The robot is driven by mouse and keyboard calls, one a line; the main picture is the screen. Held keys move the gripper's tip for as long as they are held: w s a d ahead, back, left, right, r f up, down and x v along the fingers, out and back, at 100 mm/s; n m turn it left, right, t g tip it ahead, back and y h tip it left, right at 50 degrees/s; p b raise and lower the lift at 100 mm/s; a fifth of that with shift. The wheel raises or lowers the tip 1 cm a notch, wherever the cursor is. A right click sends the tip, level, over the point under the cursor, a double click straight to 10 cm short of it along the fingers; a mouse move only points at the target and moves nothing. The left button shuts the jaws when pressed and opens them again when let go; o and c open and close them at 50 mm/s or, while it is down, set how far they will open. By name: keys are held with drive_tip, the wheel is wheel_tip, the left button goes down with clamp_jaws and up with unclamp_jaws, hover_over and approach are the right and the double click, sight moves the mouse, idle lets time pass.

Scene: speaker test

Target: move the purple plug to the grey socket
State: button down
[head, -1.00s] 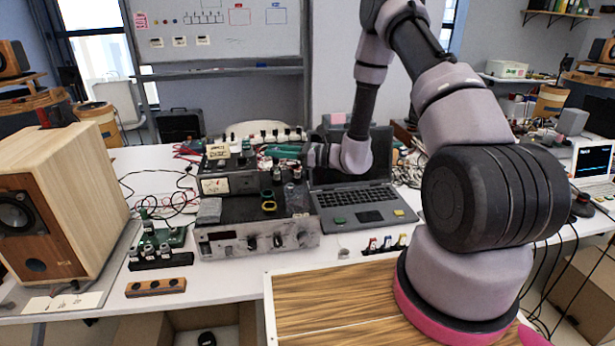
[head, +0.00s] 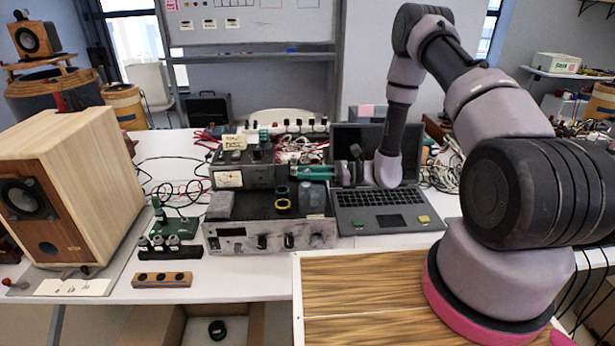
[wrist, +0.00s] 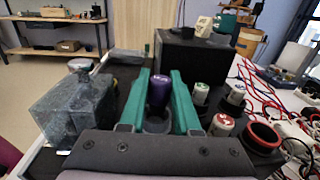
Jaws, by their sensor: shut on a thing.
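My gripper (wrist: 160,90) is shut on the purple plug (wrist: 159,88), which stands between its two green fingers in the wrist view. Below the plug, between the fingers, is a dark grey round shape (wrist: 156,123); I cannot tell whether it is the grey socket or whether the plug touches it. In the head view my gripper (head: 306,173) points left, above the right part of the black-topped amplifier (head: 245,238). The plug cannot be made out there. No grey socket can be clearly identified in the head view.
White-topped plugs (wrist: 221,125) and a red ring (wrist: 263,136) are close right of my fingers; a translucent grey block (wrist: 70,112) is left. A yellow ring (head: 283,206) lies on the amplifier. The laptop (head: 385,212) stands right, a wooden speaker (head: 85,190) left.

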drive_tip(key=shift+f, duration=0.55)
drive_tip(key=shift+f, duration=0.1)
drive_tip(key=shift+f, duration=0.3)
drive_tip(key=c, duration=0.6)
unclamp_jaws()
drive_tip(key=shift+r, duration=0.15)
